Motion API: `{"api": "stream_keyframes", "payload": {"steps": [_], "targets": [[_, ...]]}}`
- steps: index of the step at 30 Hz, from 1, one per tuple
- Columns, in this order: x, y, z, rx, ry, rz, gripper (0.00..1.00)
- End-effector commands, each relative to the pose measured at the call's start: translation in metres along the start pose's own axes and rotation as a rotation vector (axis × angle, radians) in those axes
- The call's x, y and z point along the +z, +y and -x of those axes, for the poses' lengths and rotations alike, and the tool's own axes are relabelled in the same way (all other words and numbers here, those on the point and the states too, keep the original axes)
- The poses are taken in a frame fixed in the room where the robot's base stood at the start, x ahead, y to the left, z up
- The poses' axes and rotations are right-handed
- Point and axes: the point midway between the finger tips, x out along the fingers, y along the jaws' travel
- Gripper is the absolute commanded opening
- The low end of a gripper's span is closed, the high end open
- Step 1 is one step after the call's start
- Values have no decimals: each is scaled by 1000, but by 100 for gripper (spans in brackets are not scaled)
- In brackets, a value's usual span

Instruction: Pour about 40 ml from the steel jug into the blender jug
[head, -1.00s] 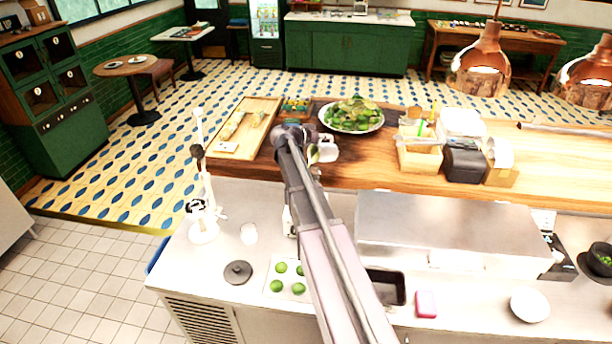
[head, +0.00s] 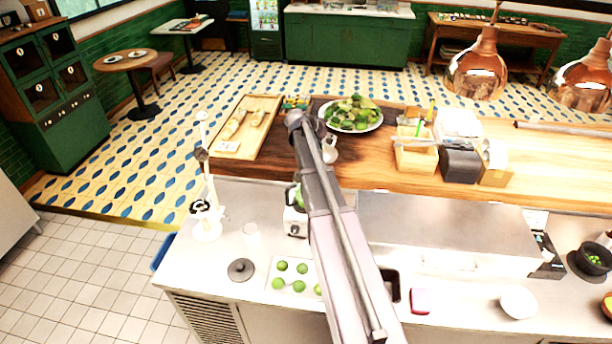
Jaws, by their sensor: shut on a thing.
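The blender (head: 295,223) stands on the steel counter just left of my arm. Its jug (head: 297,196) shows some green and is partly covered by my arm. My arm runs up the middle of the head view and bends over near the wooden ledge. A small pale shape shows right of its far end; I cannot tell whether it is part of my wrist or the steel jug. My gripper is hidden behind my arm, and I cannot make out the steel jug for certain. A dark round lid (head: 241,270) lies on the counter.
A clear glass (head: 251,236) and a white lever press (head: 206,215) stand left of the blender. Several limes (head: 299,286) lie on a white tray near the front. A green salad plate (head: 353,114) and a wooden tray (head: 246,128) sit on the wooden ledge (head: 395,178).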

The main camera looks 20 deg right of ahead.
Motion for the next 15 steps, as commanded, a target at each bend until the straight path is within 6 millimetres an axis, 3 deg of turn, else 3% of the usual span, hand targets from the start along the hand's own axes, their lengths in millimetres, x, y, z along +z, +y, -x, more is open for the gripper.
{"api": "stream_keyframes", "payload": {"steps": [15], "targets": [[-3,1,0,-8,-32,0,0]]}}
